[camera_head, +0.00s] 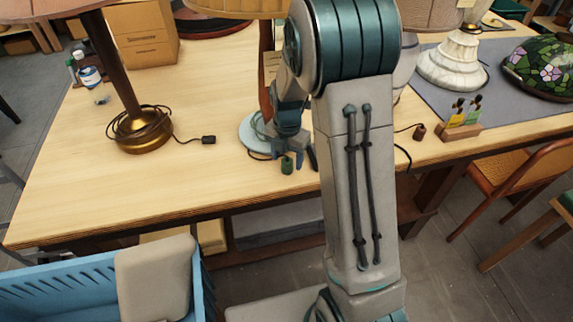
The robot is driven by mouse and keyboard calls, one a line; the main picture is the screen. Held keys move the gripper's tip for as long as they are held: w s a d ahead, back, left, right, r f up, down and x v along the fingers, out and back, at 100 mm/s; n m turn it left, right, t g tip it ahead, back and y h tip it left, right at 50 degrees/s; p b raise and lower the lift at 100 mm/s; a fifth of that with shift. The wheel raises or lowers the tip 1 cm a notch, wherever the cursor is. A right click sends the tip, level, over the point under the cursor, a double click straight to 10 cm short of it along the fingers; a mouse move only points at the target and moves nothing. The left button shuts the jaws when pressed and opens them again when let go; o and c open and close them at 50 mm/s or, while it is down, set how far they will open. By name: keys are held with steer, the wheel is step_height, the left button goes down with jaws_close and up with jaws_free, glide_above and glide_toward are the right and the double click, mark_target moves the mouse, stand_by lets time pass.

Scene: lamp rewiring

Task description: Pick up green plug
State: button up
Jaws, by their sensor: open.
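The green plug (287,165) lies on the wooden table near its front edge, left of my arm. My gripper (287,158) is open, just above and around the plug's upper part in the picture. Whether the fingers touch it I cannot tell. A dark cord (258,155) runs close by, beside the pale round base (250,133) of a lamp. My arm covers part of the table right of the gripper.
A brass lamp base (141,131) with a coiled cord and a black plug (208,140) stands at left. A brown plug (419,132) lies at right, near a small wooden holder (460,132). A blue crate (60,290) is in front. The table's left front (90,205) is clear.

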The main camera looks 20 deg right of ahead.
steer(key=shift+f, duration=1.3)
steer(key=c, duration=1.1)
steer(key=shift+o, duration=0.2)
steer(key=shift+r, duration=0.15)
